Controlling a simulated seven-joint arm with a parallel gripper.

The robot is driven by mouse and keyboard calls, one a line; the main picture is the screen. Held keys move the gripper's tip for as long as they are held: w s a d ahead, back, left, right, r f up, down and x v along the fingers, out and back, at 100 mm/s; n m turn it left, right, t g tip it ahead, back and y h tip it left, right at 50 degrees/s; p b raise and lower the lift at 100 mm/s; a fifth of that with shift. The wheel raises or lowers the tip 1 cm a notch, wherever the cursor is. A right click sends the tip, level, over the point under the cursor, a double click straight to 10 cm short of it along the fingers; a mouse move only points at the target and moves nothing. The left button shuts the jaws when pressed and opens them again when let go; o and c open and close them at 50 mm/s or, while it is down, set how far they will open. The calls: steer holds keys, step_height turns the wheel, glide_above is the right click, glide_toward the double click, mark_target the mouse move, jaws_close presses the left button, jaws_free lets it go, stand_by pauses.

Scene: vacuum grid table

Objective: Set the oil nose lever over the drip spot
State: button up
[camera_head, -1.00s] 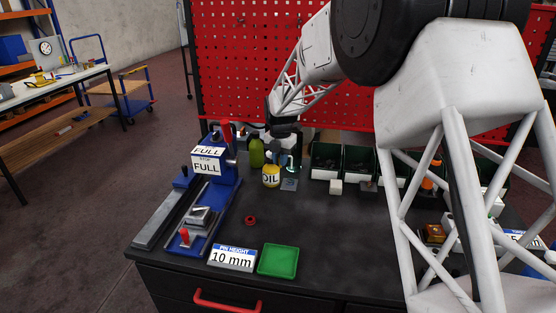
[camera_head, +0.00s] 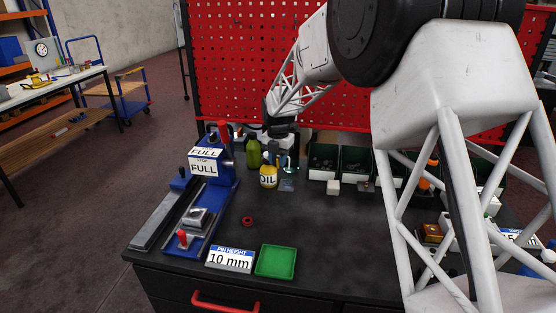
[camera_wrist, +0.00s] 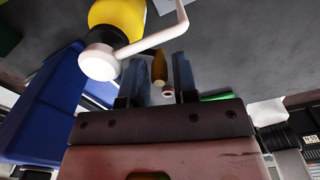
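The yellow oil bottle (camera_head: 268,178), labelled OIL, stands upright near the back of the black table. In the wrist view its yellow body (camera_wrist: 118,18) has a round white cap (camera_wrist: 98,62). A thin white bent nose lever (camera_wrist: 150,40) runs from the cap to the right, then turns. My gripper (camera_head: 284,158) is just behind and right of the bottle, pointing down. In the wrist view its two fingers (camera_wrist: 162,80) are apart, beside the lever. A brown tapered thing shows between them; its depth is unclear. A small pale plate (camera_head: 287,185), perhaps the drip spot, lies right of the bottle.
A green bottle (camera_head: 254,155) stands behind the oil bottle. The blue press (camera_head: 212,185) is at left, dark bins (camera_head: 322,162) at back right. The table centre is clear.

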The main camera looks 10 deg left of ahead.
mark_target(278, 158)
steer(key=shift+r, duration=3.85)
steer(key=shift+d, duration=0.1)
steer(key=shift+s+d+r, duration=0.15)
steer(key=shift+d, duration=0.05)
steer(key=s+d+r+m+t, duration=0.1)
steer(key=s+d+r+m, duration=0.4)
steer(key=s+d+m, duration=0.45)
steer(key=s+d+r+m, duration=0.5)
steer(key=s+d+m, duration=0.2)
steer(key=s+d, duration=0.5)
steer(key=s+d+f+m, duration=0.2)
steer(key=s+d+m, duration=0.2)
steer(key=s, duration=0.5)
steer(key=s+d+f+m+t, duration=0.1)
steer(key=s+d+f+m, duration=0.1)
steer(key=s+d+m, duration=0.2)
steer(key=s+d+f+m, duration=0.1)
steer(key=s+d+m, duration=0.3)
steer(key=s+m, duration=0.5)
steer(key=s, duration=0.6)
steer(key=shift+f+t, duration=0.3)
steer(key=shift+f, duration=0.1)
